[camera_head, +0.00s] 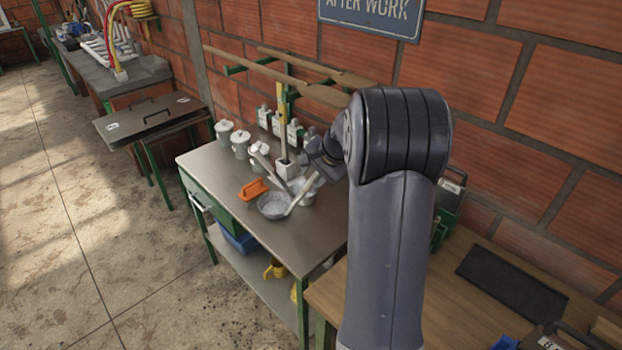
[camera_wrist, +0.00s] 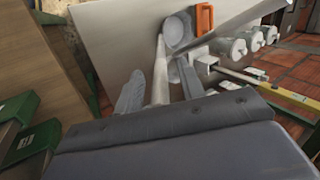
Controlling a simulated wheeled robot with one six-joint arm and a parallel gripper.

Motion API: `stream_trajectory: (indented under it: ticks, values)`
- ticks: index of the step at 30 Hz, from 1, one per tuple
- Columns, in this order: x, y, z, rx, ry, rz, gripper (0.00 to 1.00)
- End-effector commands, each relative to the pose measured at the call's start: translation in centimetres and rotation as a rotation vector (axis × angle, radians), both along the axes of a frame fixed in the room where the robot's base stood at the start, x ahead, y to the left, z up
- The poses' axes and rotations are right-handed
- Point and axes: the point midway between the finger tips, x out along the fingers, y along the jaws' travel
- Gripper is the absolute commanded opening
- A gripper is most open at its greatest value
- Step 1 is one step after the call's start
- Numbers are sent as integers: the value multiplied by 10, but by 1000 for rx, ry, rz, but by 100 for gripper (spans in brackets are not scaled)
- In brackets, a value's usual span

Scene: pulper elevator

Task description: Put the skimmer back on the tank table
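The skimmer (camera_head: 272,206) has a round grey bowl and a pale handle. Its bowl is at or just above the steel top of the green-framed table (camera_head: 225,165); I cannot tell whether it touches. In the wrist view the skimmer (camera_wrist: 178,31) has its handle running down between my fingers. My gripper (camera_wrist: 160,85) looks open, with a finger on each side of the handle and gaps visible. In the head view my arm covers most of my gripper, at the table's right side.
An orange-handled tool (camera_head: 253,188) lies beside the bowl. White lidded pots (camera_head: 240,143) and bottles stand along the back. Long wooden paddles (camera_head: 325,95) hang on a green rack above. A wooden bench (camera_head: 455,300) adjoins at right. The table's front left is clear.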

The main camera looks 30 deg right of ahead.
Motion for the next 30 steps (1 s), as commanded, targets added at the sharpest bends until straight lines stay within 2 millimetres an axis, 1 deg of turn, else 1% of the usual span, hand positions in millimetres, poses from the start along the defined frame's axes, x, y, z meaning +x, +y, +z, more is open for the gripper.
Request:
stream_trajectory:
  ticks: [9, 12, 15, 18, 21, 30]
  values:
    - [-30, -15, 57, -3, -6, -3, 37]
    - [-38, -18, 73, -3, -5, -3, 37]
    - [-44, -21, 84, -2, -3, -2, 37]
    - [-48, -22, 90, -2, -2, -1, 37]
    - [-49, -22, 93, -2, -1, 0, 37]
    - [-49, -21, 91, -2, -1, 3, 37]
